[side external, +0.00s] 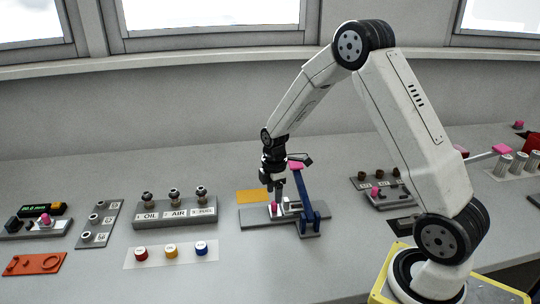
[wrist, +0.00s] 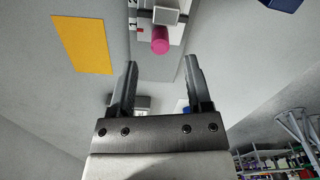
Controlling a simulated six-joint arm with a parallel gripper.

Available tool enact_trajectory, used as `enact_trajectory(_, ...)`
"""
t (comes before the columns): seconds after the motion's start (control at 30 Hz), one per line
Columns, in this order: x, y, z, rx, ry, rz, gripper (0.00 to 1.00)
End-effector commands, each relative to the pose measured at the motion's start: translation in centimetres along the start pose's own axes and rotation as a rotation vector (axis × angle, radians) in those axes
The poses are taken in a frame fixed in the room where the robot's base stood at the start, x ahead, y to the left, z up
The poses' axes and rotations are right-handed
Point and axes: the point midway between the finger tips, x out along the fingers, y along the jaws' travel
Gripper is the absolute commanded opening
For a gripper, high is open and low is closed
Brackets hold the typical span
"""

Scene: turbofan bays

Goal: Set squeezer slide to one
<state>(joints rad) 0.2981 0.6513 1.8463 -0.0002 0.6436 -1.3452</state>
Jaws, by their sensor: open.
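The squeezer stands in the middle of the bench in the side view, with a grey base (side external: 255,217) and a blue upright lever (side external: 304,195) topped in pink. Its slide has a pink knob (side external: 275,207), which also shows in the wrist view (wrist: 160,40) in front of a grey block. A white scale plate (wrist: 140,17) with small numbers and a red mark lies beside the knob. The knob looks near the mark "1", but I cannot tell its exact setting. My gripper (wrist: 160,65) is open and empty, pointing down, with the knob just beyond its fingertips. I cannot tell whether they touch.
A yellow-orange pad (side external: 255,196) lies behind the squeezer. A grey panel with knobs (side external: 380,190) is to the right.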

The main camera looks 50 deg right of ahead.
Motion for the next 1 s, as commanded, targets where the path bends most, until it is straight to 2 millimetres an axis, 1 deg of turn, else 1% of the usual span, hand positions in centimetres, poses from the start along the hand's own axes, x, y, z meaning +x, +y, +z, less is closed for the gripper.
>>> enact_trajectory(0.03,-0.7,0.1,0.0,0.0,0.001,0.004,0.64)
enact_trajectory(0.1,-1.5,0.0,0.0,0.0,0.001,0.002,0.64)
enact_trajectory(0.3,-2.9,0.0,0.0,0.0,0.0,0.001,0.64)
enact_trajectory(0.77,-3.1,-0.1,0.0,0.004,0.0,0.002,0.64)
enact_trajectory(0.87,-3.3,-0.4,-0.2,0.022,0.001,0.006,0.64)
enact_trajectory(1.0,-3.9,-1.5,-0.9,0.086,0.006,0.02,0.64)
